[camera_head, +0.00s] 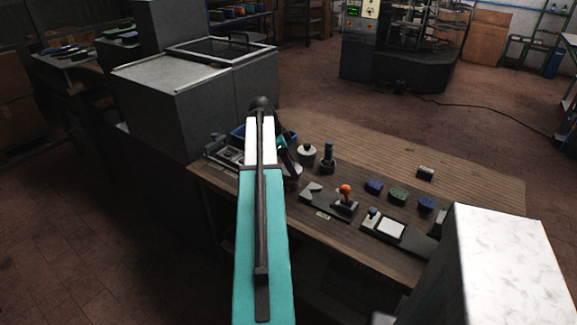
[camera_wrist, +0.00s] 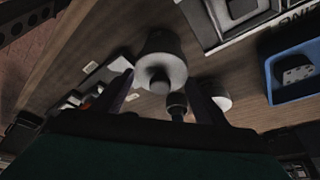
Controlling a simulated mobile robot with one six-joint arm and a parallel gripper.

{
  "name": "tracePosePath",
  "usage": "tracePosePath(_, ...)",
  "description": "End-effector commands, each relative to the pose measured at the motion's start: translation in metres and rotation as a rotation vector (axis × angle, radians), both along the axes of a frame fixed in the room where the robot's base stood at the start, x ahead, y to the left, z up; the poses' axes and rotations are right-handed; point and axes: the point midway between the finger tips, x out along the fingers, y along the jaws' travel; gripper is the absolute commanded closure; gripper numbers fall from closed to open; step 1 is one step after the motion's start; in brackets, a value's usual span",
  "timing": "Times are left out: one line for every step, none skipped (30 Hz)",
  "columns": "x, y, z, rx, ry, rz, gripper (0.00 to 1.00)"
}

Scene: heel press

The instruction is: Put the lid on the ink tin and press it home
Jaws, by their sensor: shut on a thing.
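My gripper (camera_head: 290,163) reaches down over the bench behind my teal arm, which hides part of it. A grey round body, seemingly the ink tin (camera_wrist: 159,42), shows just past the lid. In the head view a grey round piece (camera_head: 293,174) shows right below the gripper. I cannot tell whether the lid touches the tin or sits level.
A second grey round pot (camera_head: 306,154) and a dark upright handled tool (camera_head: 328,160) stand close by. A blue tray (camera_wrist: 300,94) is at the wrist view's right. An orange-knobbed device (camera_head: 345,196) and several small blocks lie to the right. The bench's back right (camera_head: 460,165) is clear.

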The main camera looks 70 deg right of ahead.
Motion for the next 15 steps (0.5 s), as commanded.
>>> tracePosePath(0.0,0.0,-0.0005,0.0,0.0,0.0,0.46)
tracePosePath(0.0,0.0,-0.001,0.0,0.0,0.0,0.46)
tracePosePath(-0.0001,0.0001,-0.0018,0.0,0.0,0.0,0.46)
tracePosePath(0.0,0.0001,-0.0026,0.0,0.0,0.0,0.46)
tracePosePath(-0.0001,0.0001,-0.0032,0.0,0.0,0.0,0.46)
tracePosePath(0.0,0.0,-0.0042,0.0,0.0,0.0,0.46)
tracePosePath(0.0,0.0,-0.0048,0.0,0.0,0.0,0.46)
tracePosePath(0.0,0.0,-0.0053,0.0,0.0,0.0,0.46)
tracePosePath(0.0,0.0,-0.0058,0.0,0.0,0.0,0.46)
tracePosePath(0.0,0.0,-0.006,0.0,0.0,0.0,0.46)
tracePosePath(0.0,0.0,-0.0061,0.0,0.0,0.0,0.46)
tracePosePath(0.0,0.0,-0.0061,0.0,0.0,0.0,0.46)
tracePosePath(0.0,0.0,-0.0061,0.0,0.0,0.0,0.46)
tracePosePath(0.0,0.0,-0.006,0.0,0.0,0.0,0.46)
tracePosePath(-0.0001,0.0,-0.0059,0.0,0.0,0.0,0.47)
